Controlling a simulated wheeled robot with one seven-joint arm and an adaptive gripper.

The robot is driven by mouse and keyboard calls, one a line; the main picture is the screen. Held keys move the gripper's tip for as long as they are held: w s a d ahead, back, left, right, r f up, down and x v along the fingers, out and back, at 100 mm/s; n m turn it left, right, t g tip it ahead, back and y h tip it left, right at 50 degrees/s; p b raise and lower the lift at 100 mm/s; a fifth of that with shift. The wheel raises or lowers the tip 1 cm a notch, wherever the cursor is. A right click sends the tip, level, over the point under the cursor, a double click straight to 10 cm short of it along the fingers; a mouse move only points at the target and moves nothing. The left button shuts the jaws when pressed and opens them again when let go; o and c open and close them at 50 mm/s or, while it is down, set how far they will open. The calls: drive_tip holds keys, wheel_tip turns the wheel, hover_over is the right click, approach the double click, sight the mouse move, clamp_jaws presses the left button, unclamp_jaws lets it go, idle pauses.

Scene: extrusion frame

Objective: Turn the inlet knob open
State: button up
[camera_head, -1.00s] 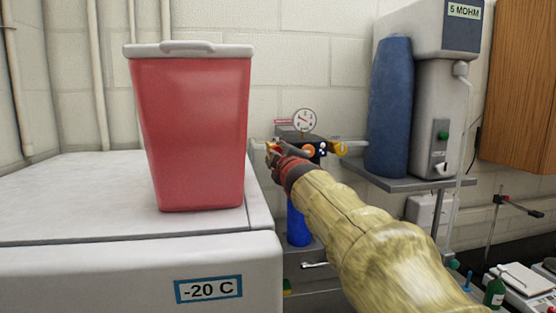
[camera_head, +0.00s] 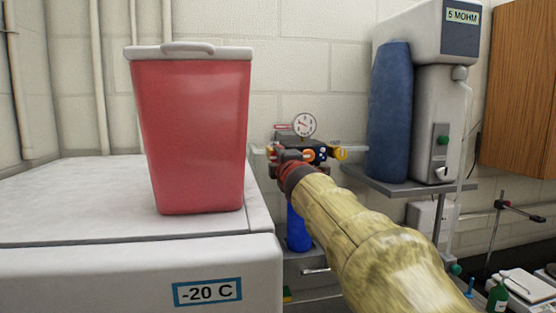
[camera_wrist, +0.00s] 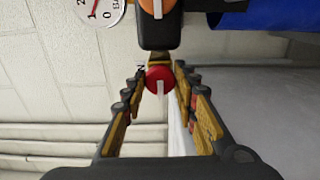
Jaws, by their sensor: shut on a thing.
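The inlet knob is the red round knob (camera_wrist: 159,80) with a pale pointer line, at the end of a dark valve block (camera_wrist: 158,32) in the wrist view. Part of a label, an "N", shows beside it. My gripper (camera_wrist: 160,76) has its two yellow-and-black fingers on either side of the red knob and is shut on it. The pointer line runs downward in the wrist view, toward my palm. In the head view my gripper (camera_head: 278,157) is at the left end of the valve block (camera_head: 320,152) and largely hides the knob.
A pressure gauge (camera_head: 304,124) stands above the block, with an orange knob (camera_head: 308,155) on its front. A red bin (camera_head: 195,135) on the white freezer (camera_head: 75,200) stands close left. A blue cylinder (camera_head: 390,112) and shelf (camera_head: 405,187) are to the right.

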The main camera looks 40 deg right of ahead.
drive_tip(key=shift+f, duration=0.15)
drive_tip(key=o, duration=1.2)
drive_tip(key=shift+c, duration=0.2)
drive_tip(key=v, duration=1.2)
